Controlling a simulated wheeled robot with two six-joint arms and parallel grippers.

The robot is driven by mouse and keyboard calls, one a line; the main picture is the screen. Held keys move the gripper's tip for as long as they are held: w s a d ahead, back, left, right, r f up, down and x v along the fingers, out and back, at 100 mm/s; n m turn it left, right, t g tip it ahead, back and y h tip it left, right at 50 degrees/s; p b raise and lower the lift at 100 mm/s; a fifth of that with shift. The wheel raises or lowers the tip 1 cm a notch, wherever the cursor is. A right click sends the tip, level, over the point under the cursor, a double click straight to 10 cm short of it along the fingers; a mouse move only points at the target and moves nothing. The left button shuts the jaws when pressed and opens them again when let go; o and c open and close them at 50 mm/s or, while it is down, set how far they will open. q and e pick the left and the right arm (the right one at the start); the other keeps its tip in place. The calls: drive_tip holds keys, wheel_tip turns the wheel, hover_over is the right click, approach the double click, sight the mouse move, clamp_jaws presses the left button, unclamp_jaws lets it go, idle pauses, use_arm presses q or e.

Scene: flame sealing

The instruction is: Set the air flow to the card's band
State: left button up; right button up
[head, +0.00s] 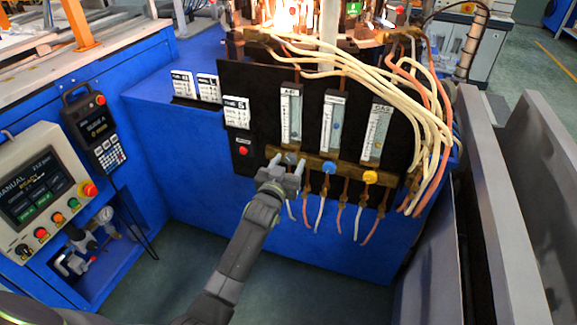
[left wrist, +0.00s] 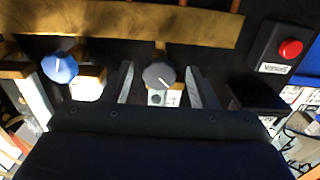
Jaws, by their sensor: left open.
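The air flowmeter (head: 291,115) is the leftmost of three upright tubes on a black panel; its float reading is too small to tell. Its grey knob (head: 291,158) sits below it on a brass bar. My left gripper (head: 285,165) is open at the grey knob. In the left wrist view the grey knob (left wrist: 158,76) stands between the two spread fingers, with a gap on each side. A card (head: 236,112) with a large character is fixed at the panel's left; two more cards (head: 182,84) (head: 208,88) stand left of it. Their small print is unreadable. My right gripper is out of view.
A blue knob (head: 328,168) and a yellow knob (head: 370,177) sit right of the grey one. A red button (head: 243,151) is on the panel's left. Hoses (head: 410,125) hang at the right and below the bar. The floor in front is clear.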

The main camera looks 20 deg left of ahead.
use_arm(q)
drive_tip(key=shift+w, duration=0.2)
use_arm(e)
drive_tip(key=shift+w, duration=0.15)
use_arm(q)
drive_tip(key=c, duration=1)
drive_tip(key=shift+o, duration=0.2)
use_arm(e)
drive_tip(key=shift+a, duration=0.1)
